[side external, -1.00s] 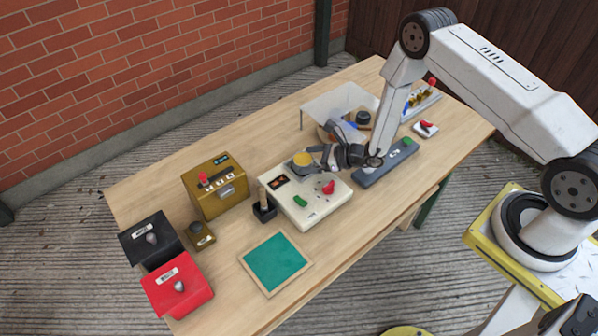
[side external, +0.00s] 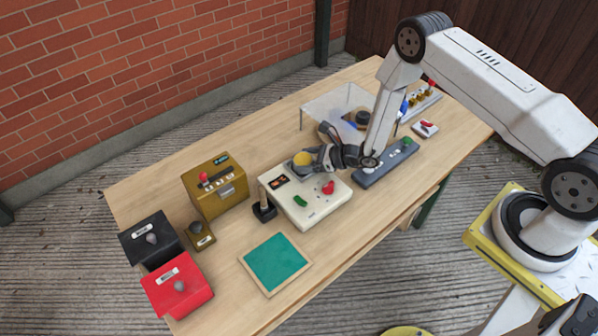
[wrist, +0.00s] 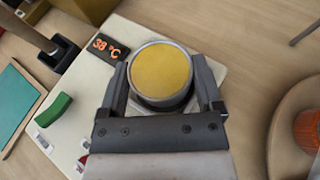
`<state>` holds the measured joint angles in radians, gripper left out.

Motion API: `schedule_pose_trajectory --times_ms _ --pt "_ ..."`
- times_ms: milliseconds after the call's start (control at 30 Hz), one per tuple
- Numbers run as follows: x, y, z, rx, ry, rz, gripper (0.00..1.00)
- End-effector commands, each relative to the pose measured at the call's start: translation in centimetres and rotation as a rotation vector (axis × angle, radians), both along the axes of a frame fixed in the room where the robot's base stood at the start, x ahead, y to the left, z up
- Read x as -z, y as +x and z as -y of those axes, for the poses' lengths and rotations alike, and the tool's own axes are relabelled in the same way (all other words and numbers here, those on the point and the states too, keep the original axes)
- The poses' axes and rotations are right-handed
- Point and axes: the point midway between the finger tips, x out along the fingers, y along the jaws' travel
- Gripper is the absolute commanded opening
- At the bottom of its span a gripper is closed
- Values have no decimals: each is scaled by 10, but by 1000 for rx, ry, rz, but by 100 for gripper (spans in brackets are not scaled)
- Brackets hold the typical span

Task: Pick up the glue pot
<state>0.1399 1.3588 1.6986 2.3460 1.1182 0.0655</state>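The glue pot (side external: 303,159) is a round grey metal pot with yellow contents. It sits upright at the back of a cream heater unit (side external: 318,210). In the wrist view, the pot (wrist: 161,74) lies between the two fingers of my gripper (wrist: 160,68), one finger on each side. My gripper (side external: 314,156) reaches it from the right in the side view. The fingers are spread about as wide as the pot, close to its sides; firm contact does not show. The pot's lower part is hidden.
The heater has a display (wrist: 106,47) reading 38 °C, a green switch (side external: 300,201) and a red knob (side external: 328,187). A brush-like tool in a black holder (side external: 264,210) stands left. A brass box (side external: 216,187) is farther left. A grey bar (side external: 387,163) lies right.

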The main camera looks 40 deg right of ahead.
Motion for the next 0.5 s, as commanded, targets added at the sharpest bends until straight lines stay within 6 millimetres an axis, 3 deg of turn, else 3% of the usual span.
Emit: schedule_pose_trajectory --times_ms 500 --pt "-7 1 0 0 0 2 0"
